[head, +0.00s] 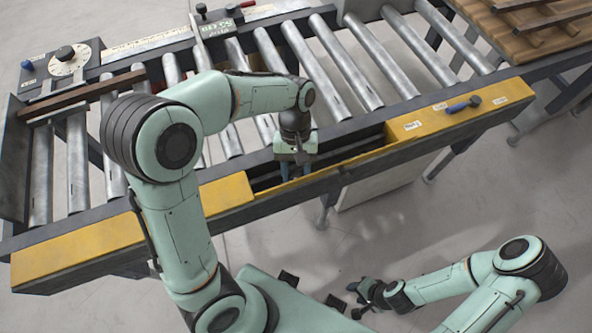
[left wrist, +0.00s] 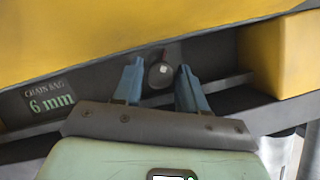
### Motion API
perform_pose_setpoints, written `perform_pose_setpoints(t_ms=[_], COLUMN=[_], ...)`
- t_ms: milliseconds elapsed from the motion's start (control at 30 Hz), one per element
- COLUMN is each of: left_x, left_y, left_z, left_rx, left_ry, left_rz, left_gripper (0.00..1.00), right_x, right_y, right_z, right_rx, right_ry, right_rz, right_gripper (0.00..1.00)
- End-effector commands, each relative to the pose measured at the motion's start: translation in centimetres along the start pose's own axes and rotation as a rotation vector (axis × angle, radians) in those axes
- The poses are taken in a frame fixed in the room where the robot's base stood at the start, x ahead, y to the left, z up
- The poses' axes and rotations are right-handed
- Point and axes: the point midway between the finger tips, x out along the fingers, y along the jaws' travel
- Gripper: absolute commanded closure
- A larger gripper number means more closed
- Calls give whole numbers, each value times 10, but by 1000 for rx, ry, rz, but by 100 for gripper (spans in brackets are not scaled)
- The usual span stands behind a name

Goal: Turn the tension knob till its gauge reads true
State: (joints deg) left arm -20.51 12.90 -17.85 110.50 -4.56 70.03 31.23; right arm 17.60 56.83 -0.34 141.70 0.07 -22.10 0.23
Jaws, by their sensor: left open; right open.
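My left gripper (head: 292,170) reaches down into the open recess in the conveyor's yellow front rail. Whether either finger touches the knob, I cannot tell. A dark gauge plate (left wrist: 48,102) left of the fingers reads "CHAIN SAG 6 mm". The knob and this plate are hidden in the head view. My right gripper (head: 357,293) is open and empty, low in the head view, away from the conveyor.
The yellow rail (head: 90,245) borders the recess on both sides. Metal rollers (head: 345,65) lie behind it. A white dial with a dark knob (head: 66,54) is at the far left. A brown slatted stack (head: 530,25) is far right.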

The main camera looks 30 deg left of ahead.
Motion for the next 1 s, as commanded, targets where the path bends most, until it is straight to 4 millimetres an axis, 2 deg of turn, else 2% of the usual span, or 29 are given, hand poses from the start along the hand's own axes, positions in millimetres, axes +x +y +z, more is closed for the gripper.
perform_pose_setpoints(t_ms=[133, 167, 200, 267, 300, 667, 1000], left_x=[0, 0, 0, 0, 0, -1, -1], left_y=[0, 0, 0, 0, 0, 0, -2], left_z=[0, 0, 0, 0, 0, 0, 1], left_rx=[0, 0, 0, 0, 0, -43, -261], left_ry=[0, 0, 0, 0, 0, 0, 7], left_rz=[0, 0, 0, 0, 0, 19, 109], left_gripper=[58, 62, 75, 94, 99, 99, 99], right_x=[0, 0, 0, 0, 0, -1, -2], right_y=[0, 0, 0, 0, 0, 0, -1], right_z=[0, 0, 0, 0, 0, 0, -1], right_rx=[0, 0, 0, 0, 0, 0, -1], right_ry=[0, 0, 0, 0, 0, 1, 2], right_rz=[0, 0, 0, 0, 0, 0, -1], right_gripper=[57, 57, 57, 57, 57, 57, 57])
